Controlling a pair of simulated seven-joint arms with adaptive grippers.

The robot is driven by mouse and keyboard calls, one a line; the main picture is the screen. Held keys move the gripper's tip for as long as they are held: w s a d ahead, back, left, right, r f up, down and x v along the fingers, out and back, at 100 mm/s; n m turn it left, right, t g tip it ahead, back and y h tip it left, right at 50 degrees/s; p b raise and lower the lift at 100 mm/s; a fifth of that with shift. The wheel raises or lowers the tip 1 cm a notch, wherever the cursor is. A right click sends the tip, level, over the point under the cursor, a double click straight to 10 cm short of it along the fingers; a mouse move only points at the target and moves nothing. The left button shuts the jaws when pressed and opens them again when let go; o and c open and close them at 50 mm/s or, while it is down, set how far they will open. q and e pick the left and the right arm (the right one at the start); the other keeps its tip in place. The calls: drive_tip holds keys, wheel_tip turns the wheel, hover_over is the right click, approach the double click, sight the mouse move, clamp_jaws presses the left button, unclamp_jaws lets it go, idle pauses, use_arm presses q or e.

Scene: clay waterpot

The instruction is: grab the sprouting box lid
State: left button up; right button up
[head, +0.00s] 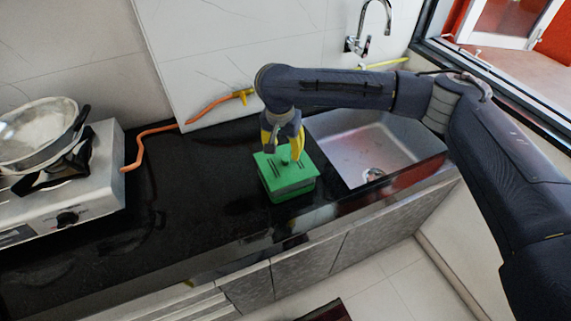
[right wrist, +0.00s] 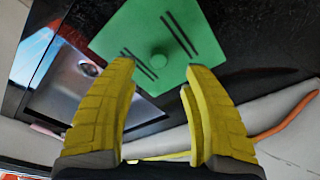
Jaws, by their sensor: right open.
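The sprouting box is a green box (head: 291,194) standing on the black counter beside the sink. Its flat green lid (head: 270,163) has dark slots and a small round knob (right wrist: 159,61) in the middle. The lid (right wrist: 135,35) also fills the upper middle of the right wrist view. My right gripper (head: 283,150) is above the lid, pointing down, close over the knob. In the right wrist view the yellow fingers (right wrist: 158,76) are spread apart, with the knob showing between and just beyond their tips. Nothing is held. My left gripper is not in view.
A sink (head: 350,150) lies right of the box, with a tap (head: 358,43) behind it. A stove (head: 100,165) with a metal pan (head: 38,128) stands at left. An orange hose (head: 150,131) runs along the wall. The black counter (head: 190,205) left of the box is clear.

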sight(286, 159)
drive_tip(key=shift+w+d+f, duration=0.1)
drive_tip(key=shift+w+f, duration=0.05)
drive_tip(key=shift+f, duration=1.2)
drive_tip(key=shift+w+d+f, duration=0.1)
drive_tip(key=shift+w+f, duration=0.05)
drive_tip(key=shift+f, duration=1.15)
drive_tip(key=shift+c, duration=0.2)
clamp_jaws()
